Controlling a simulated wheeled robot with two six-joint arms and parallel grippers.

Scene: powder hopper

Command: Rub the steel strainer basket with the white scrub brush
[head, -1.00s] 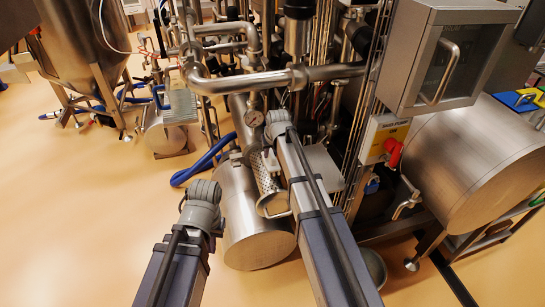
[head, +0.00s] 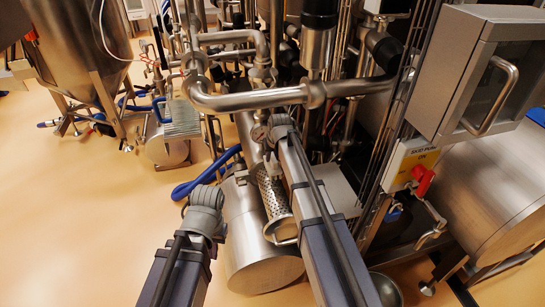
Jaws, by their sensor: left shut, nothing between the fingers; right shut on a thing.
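The steel strainer basket (head: 272,196) is a perforated cylinder with a round rim, tilted beside my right forearm in front of the large steel cylinder. A small white piece, apparently the scrub brush (head: 271,164), shows at the basket's upper end, just below my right wrist. My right gripper (head: 272,150) is shut on it, its fingers mostly hidden by the wrist. I cannot tell whether the brush touches the basket. My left gripper (head: 187,206) is shut and empty, to the left of the basket and apart from it.
A large steel cylinder (head: 250,245) stands under the basket. Thick steel pipes (head: 250,98) cross just beyond my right wrist. A steel cabinet (head: 460,75) and a box with a red knob (head: 412,165) are at right. Blue hose (head: 195,183) lies at left, with open floor (head: 80,220) beyond.

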